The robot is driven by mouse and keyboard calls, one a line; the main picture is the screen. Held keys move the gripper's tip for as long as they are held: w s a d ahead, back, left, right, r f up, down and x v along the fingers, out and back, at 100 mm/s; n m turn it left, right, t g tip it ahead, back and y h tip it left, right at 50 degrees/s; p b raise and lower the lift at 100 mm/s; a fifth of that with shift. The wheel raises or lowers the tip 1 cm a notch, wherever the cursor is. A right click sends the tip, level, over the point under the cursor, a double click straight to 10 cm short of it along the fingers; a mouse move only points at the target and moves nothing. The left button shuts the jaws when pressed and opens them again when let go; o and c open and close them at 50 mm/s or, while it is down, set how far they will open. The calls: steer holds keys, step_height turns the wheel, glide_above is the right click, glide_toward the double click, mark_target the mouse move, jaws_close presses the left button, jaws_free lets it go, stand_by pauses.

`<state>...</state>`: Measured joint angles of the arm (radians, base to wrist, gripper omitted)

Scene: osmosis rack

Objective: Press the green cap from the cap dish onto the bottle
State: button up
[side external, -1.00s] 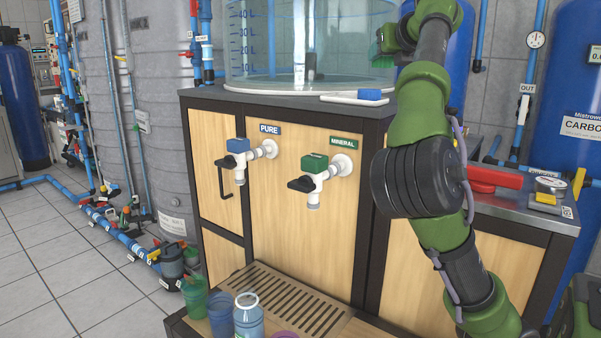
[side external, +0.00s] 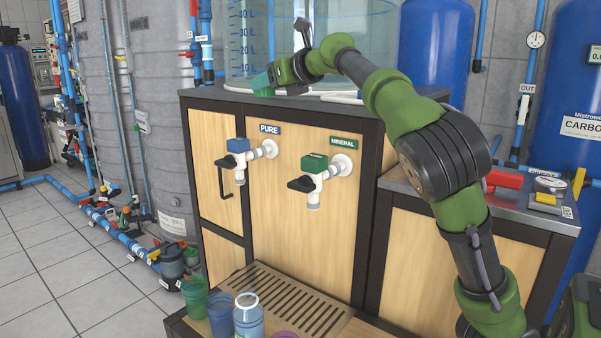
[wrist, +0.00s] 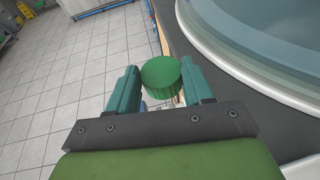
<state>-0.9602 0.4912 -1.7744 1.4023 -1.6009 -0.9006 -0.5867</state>
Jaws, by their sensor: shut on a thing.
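The green cap (wrist: 161,78) is round and ribbed. It sits between the two teal fingers of my gripper (wrist: 160,90) in the wrist view, and the gripper is shut on it. In the side view my gripper (side external: 262,83) is up at the front edge of the counter top, above the taps; the cap is hard to make out there. The open-necked, pale blue bottle (side external: 248,318) stands upright low down at the front, well below my gripper and apart from it. Its base is cut off by the frame.
A blue cup (side external: 222,314) and a green cup (side external: 194,298) stand left of the bottle. A purple thing (side external: 285,334) shows at the bottom edge. The PURE tap (side external: 240,158) and MINERAL tap (side external: 315,175) stick out above the slatted drain (side external: 290,305). A clear tank (side external: 330,50) stands behind my gripper.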

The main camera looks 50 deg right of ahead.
steer(key=w+a+f+n+y, duration=0.1)
steer(key=w+a+f+y, duration=0.2)
steer(key=a, duration=0.5)
steer(key=w+a+f+n, duration=0.2)
steer(key=w+a+f, duration=0.2)
steer(key=a, duration=0.3)
steer(key=shift+s+a+f+m+h, duration=1.05)
steer(key=shift+s+f+m+h, duration=0.4)
steer(key=shift+f, duration=4.8)
steer(key=s+d+f+m+g+h, duration=0.3)
steer(key=s+f+m+h, duration=0.15)
steer(key=s, duration=0.35)
steer(key=s+d+f+m+g+h, duration=0.25)
steer(key=s+f+m+h, duration=0.2)
steer(key=s, duration=0.35)
steer(key=s+a+n+t+y, duration=0.2)
steer(key=a+n, duration=0.1)
steer(key=a, duration=0.9)
steer(key=shift+m+h, duration=0.25)
steer(key=shift+w+d+f, duration=0.1)
steer(key=shift+w+f, duration=0.05)
steer(key=shift+f, duration=0.95)
steer(key=shift+w+d+f, duration=0.1)
steer(key=shift+f, duration=0.95)
